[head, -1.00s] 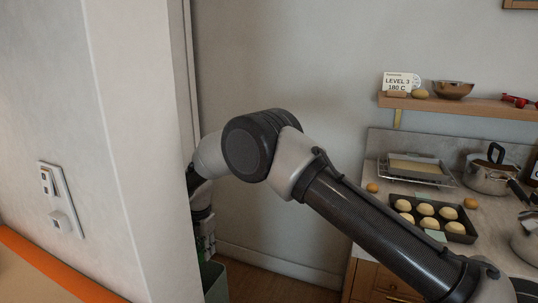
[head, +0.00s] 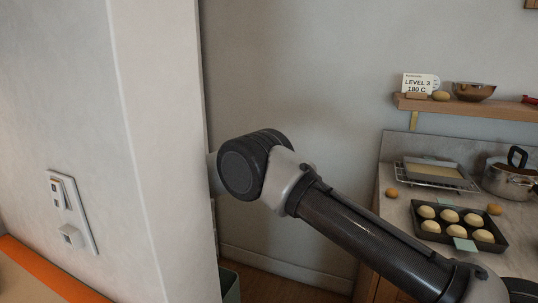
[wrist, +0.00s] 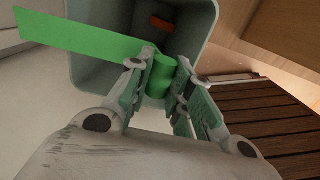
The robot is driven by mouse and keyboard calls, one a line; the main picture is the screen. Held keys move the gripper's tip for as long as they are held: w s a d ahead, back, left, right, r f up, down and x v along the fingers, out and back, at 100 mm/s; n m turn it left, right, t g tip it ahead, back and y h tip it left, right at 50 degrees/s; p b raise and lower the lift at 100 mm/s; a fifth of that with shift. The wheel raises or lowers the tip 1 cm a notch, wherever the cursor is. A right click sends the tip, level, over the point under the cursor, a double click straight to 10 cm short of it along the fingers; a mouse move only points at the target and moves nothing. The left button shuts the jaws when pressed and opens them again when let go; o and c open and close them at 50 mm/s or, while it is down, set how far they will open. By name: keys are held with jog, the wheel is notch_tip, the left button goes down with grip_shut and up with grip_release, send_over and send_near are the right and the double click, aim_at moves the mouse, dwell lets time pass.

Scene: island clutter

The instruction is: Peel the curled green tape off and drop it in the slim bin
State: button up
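In the wrist view the bright green tape (wrist: 85,36) has a flat strip reaching to the left and a curled end (wrist: 161,76) between my fingertips. My gripper (wrist: 164,68) is shut on that curl, with a finger on each side. The tape hangs over the mouth of the slim grey-green bin (wrist: 84,78), whose walls show around it. In the head view a corner of the bin (head: 230,285) shows low beside the wall edge. My gripper and the tape are hidden behind that wall in the head view.
A pale wall end (head: 165,150) with a switch plate (head: 72,212) stands close on the left. Inside the bin lies something dark with a reddish-orange patch (wrist: 160,22). A counter with a tray of buns (head: 460,228) is at right. Dark slats (wrist: 270,120) lie beside the bin.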

jog(key=o, duration=0.5)
notch_tip(320, 180, up, 12)
jog(key=shift+r, duration=0.1)
dwell(0.4)
